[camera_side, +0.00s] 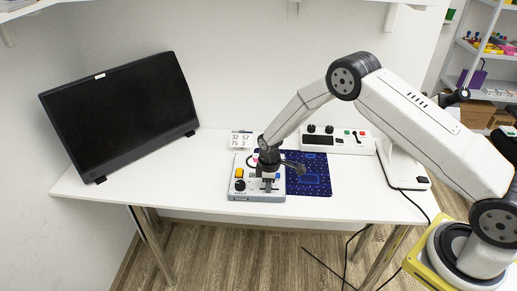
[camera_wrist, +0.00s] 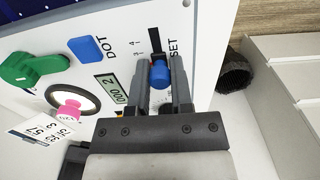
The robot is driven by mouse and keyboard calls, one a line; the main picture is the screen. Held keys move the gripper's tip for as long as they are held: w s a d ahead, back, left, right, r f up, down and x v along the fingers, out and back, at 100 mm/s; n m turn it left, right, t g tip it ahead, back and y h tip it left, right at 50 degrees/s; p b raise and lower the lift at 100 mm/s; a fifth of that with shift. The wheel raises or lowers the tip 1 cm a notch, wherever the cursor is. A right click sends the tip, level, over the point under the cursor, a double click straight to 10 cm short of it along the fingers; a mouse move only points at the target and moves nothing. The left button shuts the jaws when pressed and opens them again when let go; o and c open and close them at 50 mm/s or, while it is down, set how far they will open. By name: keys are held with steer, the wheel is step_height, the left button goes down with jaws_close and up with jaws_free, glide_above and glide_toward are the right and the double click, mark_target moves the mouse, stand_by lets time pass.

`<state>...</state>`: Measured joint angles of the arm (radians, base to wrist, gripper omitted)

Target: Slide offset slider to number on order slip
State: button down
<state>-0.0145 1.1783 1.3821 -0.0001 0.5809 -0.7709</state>
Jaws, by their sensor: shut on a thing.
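The offset slider is a blue knob (camera_wrist: 159,74) at the near end of a dark slot, with "SET" printed beside it and small scale numbers such as 4 and 3. My gripper (camera_wrist: 168,75) has its two fingers on either side of the knob and is shut on it. In the side view my gripper (camera_side: 268,182) is down at the control box (camera_side: 257,198).
A black monitor (camera_side: 122,113) stands left. The table's front left is clear.

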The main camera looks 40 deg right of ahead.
steer(key=shift+s+d+f, duration=0.1)
steer(key=shift+s+d, duration=0.4)
steer(key=shift+s, duration=0.05)
steer(key=c, duration=0.5)
jaws_free()
steer(key=shift+c, duration=0.2)
steer(key=shift+w, duration=0.1)
steer(key=shift+r, duration=3.1)
